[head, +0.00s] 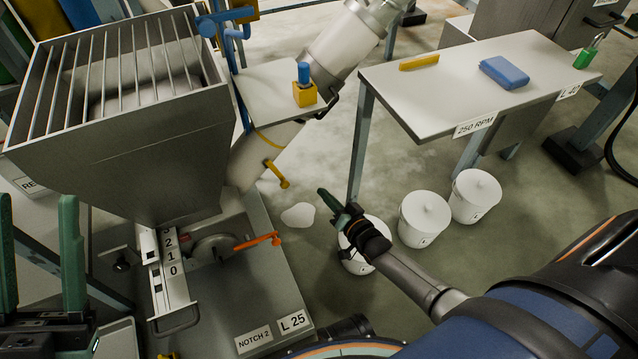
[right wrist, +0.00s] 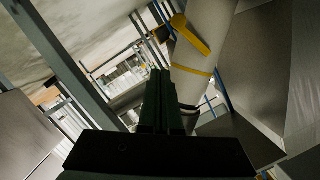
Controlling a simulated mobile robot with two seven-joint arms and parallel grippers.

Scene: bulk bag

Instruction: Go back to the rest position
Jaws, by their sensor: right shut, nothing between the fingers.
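My right gripper (head: 328,198) is in the middle of the head view, its green fingers together and empty. It is in front of the steel table's leg and above a white lidded bucket (head: 358,262), which it partly covers. In the right wrist view the closed fingers (right wrist: 160,98) point toward a pale tube with yellow parts. My left gripper (head: 38,250) is at the lower left edge of the head view, its two green fingers wide apart with nothing seen between them. It is in front of the hopper stand.
A steel hopper (head: 120,150) with a grate stands at the left. A slanted white tube (head: 335,50) is behind it. A table (head: 440,95) at the right bears a blue block (head: 503,72). Two more buckets, (head: 424,218) and (head: 475,196), stand on the floor. An orange-handled lever (head: 258,241) sticks out below the hopper.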

